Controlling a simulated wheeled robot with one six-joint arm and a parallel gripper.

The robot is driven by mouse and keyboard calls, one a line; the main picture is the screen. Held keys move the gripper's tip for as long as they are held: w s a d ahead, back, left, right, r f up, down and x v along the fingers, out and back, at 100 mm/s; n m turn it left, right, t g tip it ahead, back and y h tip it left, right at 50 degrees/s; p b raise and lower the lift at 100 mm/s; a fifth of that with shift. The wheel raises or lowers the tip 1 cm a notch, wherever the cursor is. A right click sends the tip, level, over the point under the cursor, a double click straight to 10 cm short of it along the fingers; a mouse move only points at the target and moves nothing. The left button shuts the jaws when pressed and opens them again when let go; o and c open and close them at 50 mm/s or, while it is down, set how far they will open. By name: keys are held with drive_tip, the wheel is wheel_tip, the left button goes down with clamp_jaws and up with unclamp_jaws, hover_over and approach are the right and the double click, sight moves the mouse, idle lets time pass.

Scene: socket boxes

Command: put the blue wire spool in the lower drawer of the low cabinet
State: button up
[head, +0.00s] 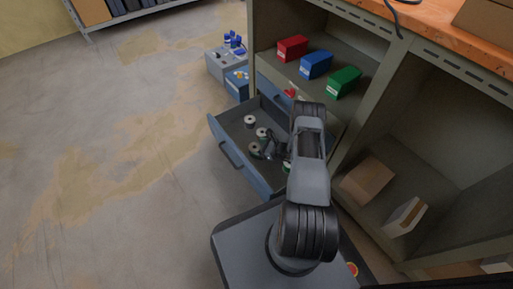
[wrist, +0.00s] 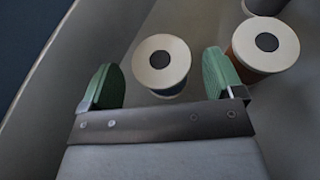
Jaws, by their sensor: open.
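The lower drawer (head: 226,150) of the low cabinet (head: 318,88) is pulled out, with several wire spools inside. My gripper (head: 268,152) is down in the drawer. In the wrist view my gripper (wrist: 162,75) is open, its green fingers apart. A spool with a white top flange and a dark hub, which looks like the blue wire spool (wrist: 161,62), stands upright between the fingertips, with a gap on each side. A little bluish winding shows under its flange. In the head view I cannot tell which spool it is.
An orange-brown spool (wrist: 262,50) stands close to the right finger, with another spool (wrist: 265,6) behind it. Red (head: 292,48), blue (head: 316,65) and green (head: 344,81) bins sit on the shelf above. Open floor lies left of the drawer.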

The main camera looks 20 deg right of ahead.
drive_tip(key=p+v, duration=0.3)
drive_tip(key=v, duration=0.7)
drive_tip(key=a+r+n+g, duration=0.4)
drive_tip(key=a+r+n, duration=0.25)
drive_tip(key=r, duration=0.55)
drive_tip(key=a+r+n+g, duration=0.45)
drive_tip(key=r+n, duration=0.25)
drive_tip(key=r, duration=0.4)
drive_tip(key=s+a+r+n+h, duration=0.3)
drive_tip(key=s+r+n+h, duration=0.1)
drive_tip(key=s+r+n, duration=0.3)
drive_tip(key=s+a+r+n+h, duration=0.3)
drive_tip(key=s+r+n, duration=0.4)
drive_tip(key=r, duration=0.3)
drive_tip(key=shift+s+a+t+h, duration=0.3)
drive_tip(key=shift+s+t+h, duration=0.15)
drive_tip(key=shift+s+h, duration=0.4)
drive_tip(key=shift+w, duration=0.1)
